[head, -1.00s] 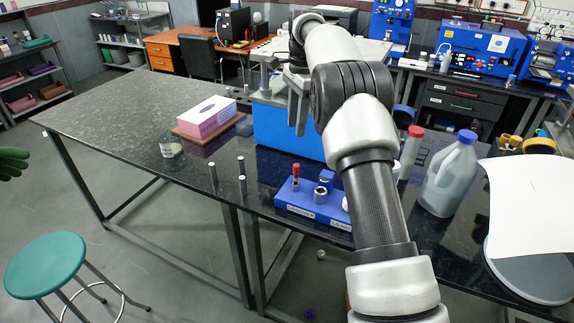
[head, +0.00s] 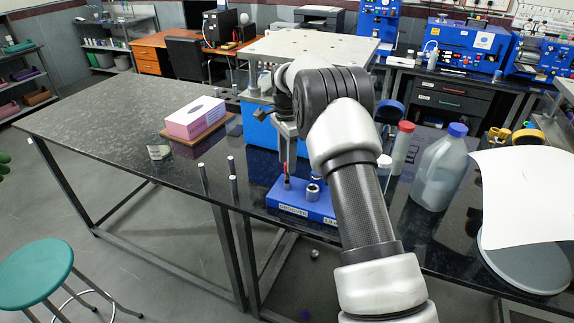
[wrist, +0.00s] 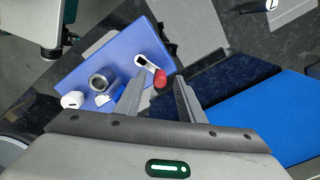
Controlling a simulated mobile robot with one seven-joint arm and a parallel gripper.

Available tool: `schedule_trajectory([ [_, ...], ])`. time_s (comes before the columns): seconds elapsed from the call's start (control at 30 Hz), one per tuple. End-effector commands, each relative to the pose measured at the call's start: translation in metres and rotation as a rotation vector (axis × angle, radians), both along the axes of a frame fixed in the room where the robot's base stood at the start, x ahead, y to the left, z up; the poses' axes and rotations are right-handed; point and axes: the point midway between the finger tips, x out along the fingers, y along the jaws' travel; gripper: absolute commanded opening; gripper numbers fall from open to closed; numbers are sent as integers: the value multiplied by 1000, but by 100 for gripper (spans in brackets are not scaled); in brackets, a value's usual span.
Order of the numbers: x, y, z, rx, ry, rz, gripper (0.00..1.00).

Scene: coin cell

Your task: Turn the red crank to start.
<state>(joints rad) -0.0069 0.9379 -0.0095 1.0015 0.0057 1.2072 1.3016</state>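The red crank knob (head: 285,168) stands at the left end of a low blue fixture (head: 270,197) on the dark table. In the wrist view the red knob (wrist: 160,78) sits at the end of a short pale crank arm (wrist: 145,62) on the blue plate (wrist: 115,57). My gripper (wrist: 161,80) is open, its two fingers apart. In that view the knob shows between the fingertips, with visible room on the right side. In the head view my gripper (head: 287,142) points down just above the knob. Whether either finger touches it cannot be told.
A metal cup (head: 313,190) stands on the fixture right of the crank. Several upright metal posts (head: 233,180) stand at the table's front edge. A large blue box (head: 260,137) is behind. A red-capped bottle (head: 400,150) and a large jug (head: 438,172) stand right.

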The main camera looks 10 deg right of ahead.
Motion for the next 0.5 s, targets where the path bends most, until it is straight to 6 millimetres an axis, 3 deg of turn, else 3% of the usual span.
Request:
schedule_trajectory([
  [0.2,0,0,-18,0,0,0,36],
  [0.5,0,0,-20,0,0,-1,36],
])
